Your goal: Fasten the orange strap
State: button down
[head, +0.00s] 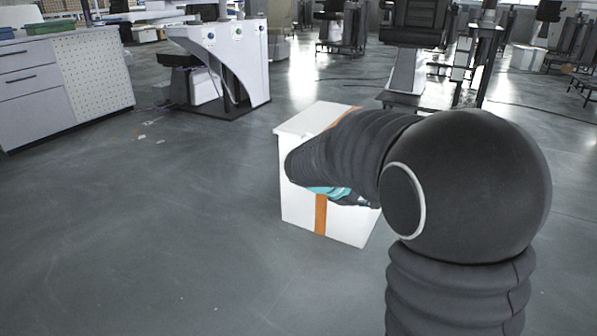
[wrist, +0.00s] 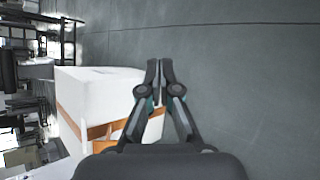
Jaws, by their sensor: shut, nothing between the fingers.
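A white box (head: 296,208) stands on the floor in front of me. An orange strap (head: 320,215) runs down its near face and also shows on its top. In the wrist view the box (wrist: 95,92) is turned sideways, with the orange strap (wrist: 70,122) across it and more orange near the gripper's base. My gripper (wrist: 159,64) is shut and empty, its fingertips in front of the box's edge in that view. In the head view my arm hides part of the box and most of the gripper. Whether the gripper touches the box or strap I cannot tell.
A white cabinet (head: 70,80) stands at the left, and a white workstation (head: 225,65) behind the box. Several dark chairs and stands fill the back. The grey floor (head: 150,230) to the left of the box is clear.

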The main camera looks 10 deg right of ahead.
jog(key=w+a+f+n+t+h+p, duration=0.1)
jog(key=w+a+f+n+t+h, duration=0.2)
jog(key=w, duration=0.6)
jog(key=w+a+f+n+t+h+p, duration=0.15)
jog(key=w+f+n, duration=0.3)
jog(key=w, duration=0.55)
jog(key=w+a+f+n+t+y+p, duration=0.1)
jog(key=w+a+f+n+t, duration=0.35)
jog(key=a+f, duration=0.25)
jog(key=w+a+f+n+t+y, duration=0.2)
jog(key=w+a+f+n+t, duration=0.25)
jog(key=a+f+n, duration=0.2)
jog(key=r+x, duration=0.2)
jog(key=x, duration=1.1)
jog(key=shift+s+r, duration=0.25)
jog(key=shift+r, duration=0.1)
